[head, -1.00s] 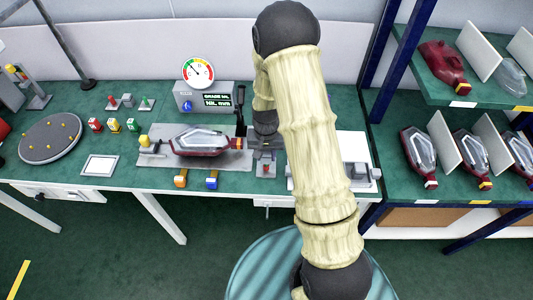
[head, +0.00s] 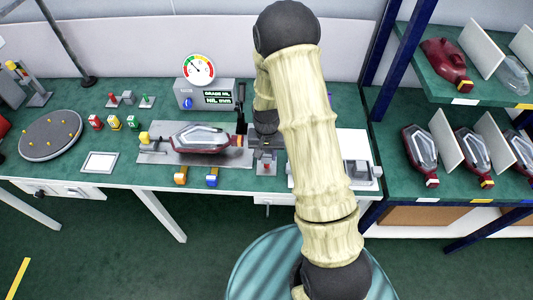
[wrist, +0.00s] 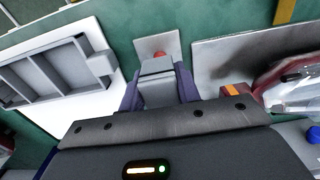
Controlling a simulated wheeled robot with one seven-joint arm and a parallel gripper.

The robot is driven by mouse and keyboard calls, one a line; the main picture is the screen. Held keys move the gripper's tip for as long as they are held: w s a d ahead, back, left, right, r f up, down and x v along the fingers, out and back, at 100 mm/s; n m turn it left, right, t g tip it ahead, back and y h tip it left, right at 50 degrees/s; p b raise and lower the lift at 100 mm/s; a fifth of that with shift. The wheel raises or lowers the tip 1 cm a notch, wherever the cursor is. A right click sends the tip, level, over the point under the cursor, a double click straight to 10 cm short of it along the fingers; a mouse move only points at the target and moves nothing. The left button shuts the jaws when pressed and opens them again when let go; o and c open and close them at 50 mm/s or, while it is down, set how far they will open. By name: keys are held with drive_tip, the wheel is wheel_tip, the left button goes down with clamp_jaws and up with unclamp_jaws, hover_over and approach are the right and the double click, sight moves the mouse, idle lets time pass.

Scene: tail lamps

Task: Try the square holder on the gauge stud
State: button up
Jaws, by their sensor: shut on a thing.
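My gripper (wrist: 159,74) is shut on a small grey block-like holder (wrist: 157,92), which sits between the two purple fingers in the wrist view. I cannot tell its full shape. Just beyond it is a small grey plate (wrist: 147,43) with a red piece, partly hidden by the block. I cannot tell whether block and red piece touch. In the head view my gripper (head: 265,146) is over that plate (head: 265,169), partly hidden by my arm. The gauge (head: 198,70) has a round dial on a grey box with a lit display. No stud is clearly identifiable on it.
A red tail lamp (head: 205,138) lies on a grey mat (head: 158,157) left of my gripper. A grey compartment tray (wrist: 50,75) is on the other side. Lamp shelves (head: 450,100) stand right.

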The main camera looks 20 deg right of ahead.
drive_tip(key=shift+r+p, duration=0.4)
drive_tip(key=shift+w, duration=0.1)
idle(0.4)
drive_tip(key=shift+f, duration=0.45)
idle(0.6)
idle(1.0)
drive_tip(key=shift+r+p, duration=1.1)
drive_tip(key=shift+r, duration=0.5)
drive_tip(key=shift+f, duration=0.1)
